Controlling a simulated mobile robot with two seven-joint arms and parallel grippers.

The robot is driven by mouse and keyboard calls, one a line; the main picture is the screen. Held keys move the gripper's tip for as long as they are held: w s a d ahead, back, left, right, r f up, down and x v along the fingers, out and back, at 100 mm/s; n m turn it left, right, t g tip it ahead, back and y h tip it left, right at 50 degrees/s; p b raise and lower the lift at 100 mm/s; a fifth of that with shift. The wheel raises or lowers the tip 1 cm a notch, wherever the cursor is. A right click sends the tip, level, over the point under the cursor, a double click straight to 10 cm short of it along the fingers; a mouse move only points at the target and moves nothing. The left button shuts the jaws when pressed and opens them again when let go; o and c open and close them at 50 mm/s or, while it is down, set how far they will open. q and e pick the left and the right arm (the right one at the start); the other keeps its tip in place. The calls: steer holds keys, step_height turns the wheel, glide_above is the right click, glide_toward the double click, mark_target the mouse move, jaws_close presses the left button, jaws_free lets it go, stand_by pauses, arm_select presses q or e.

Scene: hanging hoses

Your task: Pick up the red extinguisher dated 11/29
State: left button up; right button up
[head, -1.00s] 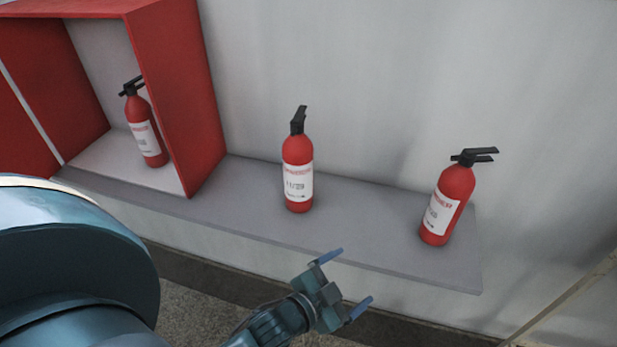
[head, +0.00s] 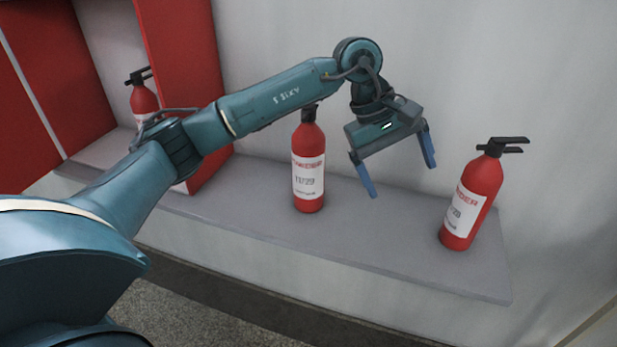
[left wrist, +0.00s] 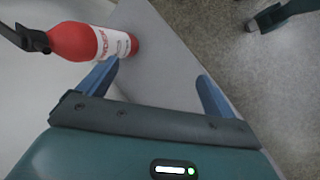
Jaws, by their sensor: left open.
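The red extinguisher dated 11/29 (head: 308,165) stands upright in the middle of the grey shelf, its label facing me. Its black handle is partly hidden behind my left arm. My left gripper (head: 402,180) is open and empty, pointing down above the shelf, to the right of this extinguisher and apart from it. Its blue fingers also show in the left wrist view (left wrist: 160,85). A second red extinguisher (head: 472,200) stands near the shelf's right end; its date is not clearly readable. An extinguisher (left wrist: 88,42), probably this right one, shows in the left wrist view. My right gripper is out of view.
A third extinguisher (head: 143,100) stands in a red cabinet (head: 185,70) at left, partly behind my arm. The grey shelf (head: 390,255) runs along a pale wall, clear between the middle and right extinguishers. Speckled floor lies below.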

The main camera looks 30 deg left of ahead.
arm_select(q)
steer(key=w+a+r+m+t+y+b, duration=0.1)
steer(key=a+r+y, duration=0.2)
steer(key=a, duration=0.3)
steer(key=w+a+r+t+y, duration=0.1)
steer(key=w+a+r+y, duration=0.15)
steer(key=a, duration=0.25)
steer(key=y, duration=0.3)
glide_toward(308, 123)
steer(key=shift+h, duration=0.25)
steer(key=x, duration=0.5)
steer(key=shift+w+a+f+b, duration=0.15)
steer(key=shift+w+a+b, duration=0.15)
steer(key=shift+w, duration=0.15)
steer(key=shift+x, duration=3.05)
steer(key=shift+a, duration=0.15)
jaws_close()
steer(key=shift+w+r, duration=0.1)
steer(key=shift+r, duration=0.15)
